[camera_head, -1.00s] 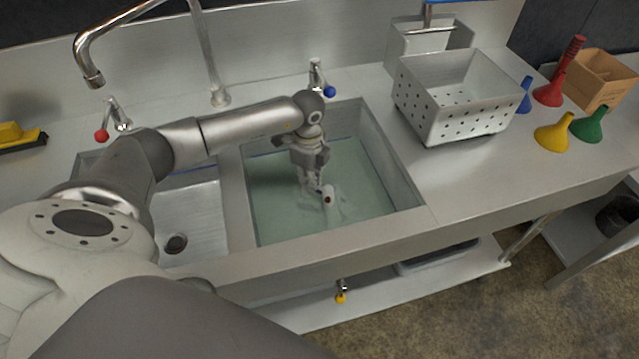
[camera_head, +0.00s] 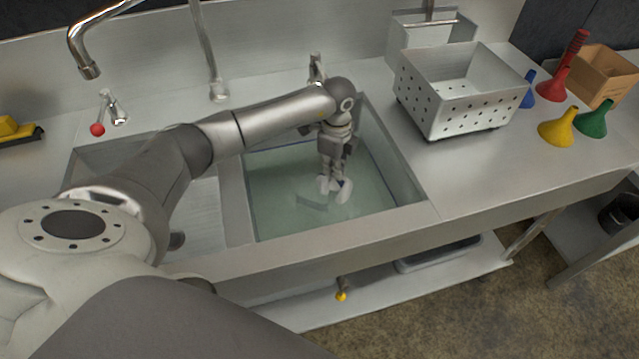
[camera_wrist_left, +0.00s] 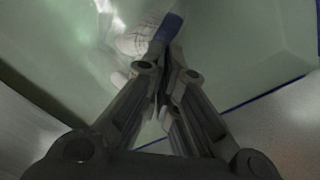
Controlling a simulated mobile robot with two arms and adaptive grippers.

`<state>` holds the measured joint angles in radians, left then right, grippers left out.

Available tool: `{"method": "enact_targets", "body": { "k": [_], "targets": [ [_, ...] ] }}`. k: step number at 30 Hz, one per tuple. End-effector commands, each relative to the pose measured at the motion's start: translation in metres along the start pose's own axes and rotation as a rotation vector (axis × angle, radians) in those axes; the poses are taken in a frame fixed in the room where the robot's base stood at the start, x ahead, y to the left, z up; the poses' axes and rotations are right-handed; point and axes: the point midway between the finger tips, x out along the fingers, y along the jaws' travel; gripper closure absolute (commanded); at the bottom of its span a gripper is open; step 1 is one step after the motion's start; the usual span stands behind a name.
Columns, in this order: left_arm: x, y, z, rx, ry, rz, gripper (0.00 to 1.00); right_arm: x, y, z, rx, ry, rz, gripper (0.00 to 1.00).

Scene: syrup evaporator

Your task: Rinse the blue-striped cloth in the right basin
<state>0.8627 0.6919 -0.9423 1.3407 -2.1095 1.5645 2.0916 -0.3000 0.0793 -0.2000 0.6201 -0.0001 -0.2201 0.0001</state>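My left gripper (camera_head: 332,178) points down into the right basin (camera_head: 410,188), which holds greenish water. The blue-striped cloth (camera_head: 344,190) is a small white piece at the fingertips, low in the basin. In the left wrist view the cloth (camera_wrist_left: 134,41) shows white with a dark blue band, and my left gripper's fingers (camera_wrist_left: 165,75) are close together on it. Part of the cloth is hidden by the fingers. I cannot tell exactly how deep it lies in the water. My right gripper is not in view.
The left basin (camera_head: 207,200) with a dark drain lies beside it. A perforated metal box (camera_head: 455,95) stands right of the right basin. Yellow (camera_head: 558,128), green (camera_head: 593,122), red and blue funnels stand farther right. A faucet (camera_head: 85,60) hangs over the left side.

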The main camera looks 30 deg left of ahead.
Motion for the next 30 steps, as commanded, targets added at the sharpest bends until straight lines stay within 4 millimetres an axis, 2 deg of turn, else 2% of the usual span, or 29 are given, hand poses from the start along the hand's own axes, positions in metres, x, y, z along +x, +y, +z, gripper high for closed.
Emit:
{"method": "enact_targets", "body": {
  "k": [1, 5, 15, 30],
  "targets": [
    [0.004, -0.008, -0.008, 0.001, 0.003, -0.002, 1.0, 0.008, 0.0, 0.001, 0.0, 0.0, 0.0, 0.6],
    [0.002, -0.018, -0.017, 0.0, 0.0, 0.0, 1.0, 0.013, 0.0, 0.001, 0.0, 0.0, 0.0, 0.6],
    [-0.003, -0.019, -0.017, 0.0, 0.0, 0.0, 1.0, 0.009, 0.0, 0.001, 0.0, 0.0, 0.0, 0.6],
    [-0.084, -0.008, -0.007, 0.0, 0.0, 0.0, 1.0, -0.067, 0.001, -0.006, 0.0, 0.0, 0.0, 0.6]
  ]
}}
